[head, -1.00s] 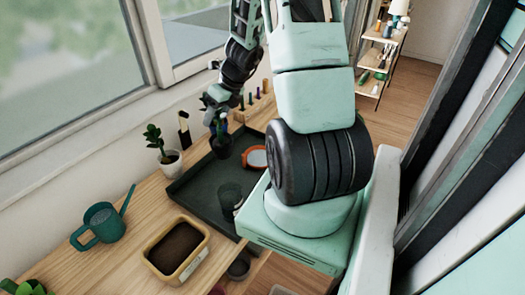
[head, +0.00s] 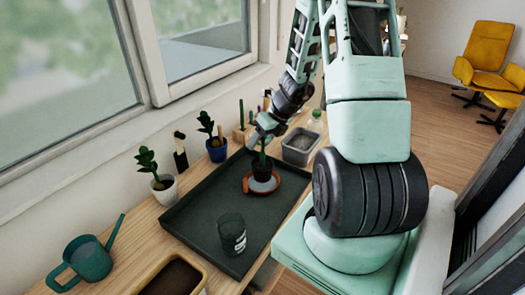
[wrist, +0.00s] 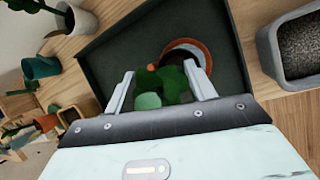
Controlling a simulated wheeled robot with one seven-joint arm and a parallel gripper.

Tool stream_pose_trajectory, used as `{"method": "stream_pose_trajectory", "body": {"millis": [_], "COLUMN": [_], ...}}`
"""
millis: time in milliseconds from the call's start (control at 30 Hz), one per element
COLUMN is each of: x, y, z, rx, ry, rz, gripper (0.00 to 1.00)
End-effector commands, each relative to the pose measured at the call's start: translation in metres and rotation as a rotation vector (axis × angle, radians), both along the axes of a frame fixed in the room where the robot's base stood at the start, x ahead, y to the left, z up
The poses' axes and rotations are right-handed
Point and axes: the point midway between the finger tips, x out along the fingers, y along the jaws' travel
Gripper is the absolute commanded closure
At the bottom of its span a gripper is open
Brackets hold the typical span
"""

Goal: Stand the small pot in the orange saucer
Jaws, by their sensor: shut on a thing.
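The small dark pot (head: 262,174) with a green plant is in my gripper (head: 262,140), over the back part of the orange saucer (head: 246,184) on the dark tray. The pot looks about upright; I cannot tell whether its base touches the saucer. In the wrist view, my gripper (wrist: 160,88) has its fingers either side of the plant's green leaves (wrist: 172,84). The leaves hide most of the pot there. The orange saucer (wrist: 207,52) shows just beyond the fingers, its near part covered.
The dark tray (head: 200,215) has free room at its left and holds a dark see-through cup (head: 232,235). A white pot (head: 165,190), a blue pot (head: 217,151) and a grey tub (head: 299,148) stand around it. A teal watering can (head: 88,260) is at front left.

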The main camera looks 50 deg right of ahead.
Motion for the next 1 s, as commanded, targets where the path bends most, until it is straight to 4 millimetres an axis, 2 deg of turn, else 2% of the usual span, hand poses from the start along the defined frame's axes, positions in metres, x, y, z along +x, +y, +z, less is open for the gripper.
{"method": "stream_pose_trajectory", "body": {"millis": [33, 167, 600, 633, 700, 1000], "x": [-0.001, 0.0, 0.0, 0.0, 0.0, 0.0], "y": [0.0, 0.0, 0.0, 0.0, 0.0, 0.0], "z": [-0.012, -0.026, -0.031, -0.03, -0.03, -0.028], "rx": [0.003, 0.002, -0.001, -0.001, 0.0, 0.0], "ry": [0.003, 0.001, 0.0, 0.0, 0.0, 0.0], "rz": [-0.004, -0.001, 0.0, 0.0, 0.0, -0.001], "gripper": [0.79, 0.79, 0.79, 0.37, 0.23, 0.23]}}
